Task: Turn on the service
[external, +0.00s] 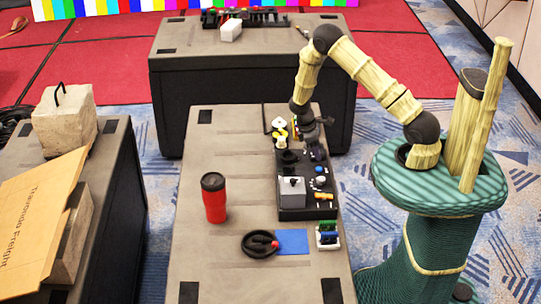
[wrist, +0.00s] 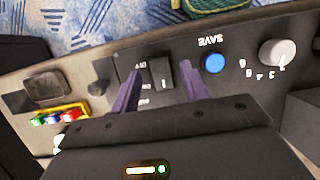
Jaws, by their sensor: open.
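The dark control panel (external: 308,205) lies on the near table and carries knobs, buttons and a grey box (external: 292,188). My gripper (external: 312,143) is over its far end. In the wrist view, my gripper (wrist: 160,88) has two purple fingers, spread apart with nothing between them. I cannot read a service label. A blue button (wrist: 213,63) marked SAVE, upside down, is right of the fingers. Whether a fingertip touches the panel is unclear.
The table's far left is clear.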

